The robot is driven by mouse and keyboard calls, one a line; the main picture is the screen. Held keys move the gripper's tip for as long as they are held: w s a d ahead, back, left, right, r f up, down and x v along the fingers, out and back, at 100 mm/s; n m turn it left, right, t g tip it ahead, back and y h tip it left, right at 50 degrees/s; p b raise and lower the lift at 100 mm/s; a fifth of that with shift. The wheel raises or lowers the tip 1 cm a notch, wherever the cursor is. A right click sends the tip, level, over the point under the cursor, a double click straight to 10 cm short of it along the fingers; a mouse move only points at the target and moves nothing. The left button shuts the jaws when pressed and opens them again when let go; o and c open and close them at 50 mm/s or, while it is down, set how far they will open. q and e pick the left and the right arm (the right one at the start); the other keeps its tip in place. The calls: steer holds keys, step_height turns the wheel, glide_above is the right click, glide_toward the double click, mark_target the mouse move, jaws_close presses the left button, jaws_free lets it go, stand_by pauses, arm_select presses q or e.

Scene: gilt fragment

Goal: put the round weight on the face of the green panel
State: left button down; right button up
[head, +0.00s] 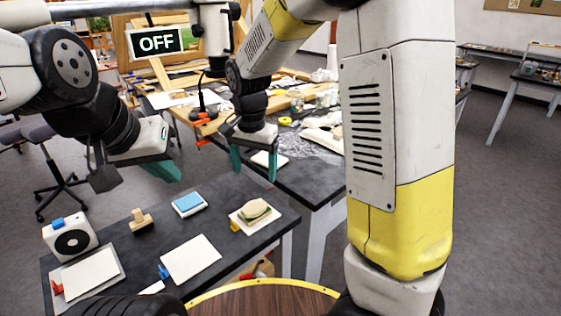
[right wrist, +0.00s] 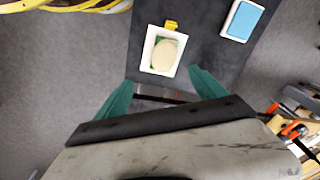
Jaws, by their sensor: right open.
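A beige rounded piece (head: 255,208), apparently the round weight, lies on a green piece (head: 261,219), apparently the green panel, on a white square board (head: 238,216). In the right wrist view the beige piece (right wrist: 164,54) covers most of the green (right wrist: 156,66), so little of the green shows. My right gripper (head: 254,168) is open and empty above and behind the board; its fingers (right wrist: 160,77) are apart in the right wrist view. My left gripper (head: 160,170) is over the table's far left side, its fingers seen edge-on, with nothing visible in them.
The dark table also holds a blue pad on white (head: 188,203), a wooden block with a knob (head: 140,220), a white box with a black disc (head: 70,237), and white sheets (head: 190,259) (head: 90,272). A yellow tab (right wrist: 171,25) sits beside the white board. A cluttered bench stands behind.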

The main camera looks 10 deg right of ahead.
steer(key=s+d+r+n+t+y, duration=0.1)
steer(key=s+d+r+n+t, duration=0.1)
steer(key=s+d+r, duration=0.4)
steer(key=s+d+r+n+t+y, duration=0.1)
steer(key=s+d+r+n+t, duration=0.2)
steer(key=s+d+r, duration=0.3)
steer(key=s+d+n, duration=0.1)
steer(key=s, duration=0.4)
steer(key=shift+s+d, duration=0.15)
steer(key=shift+d, duration=0.1)
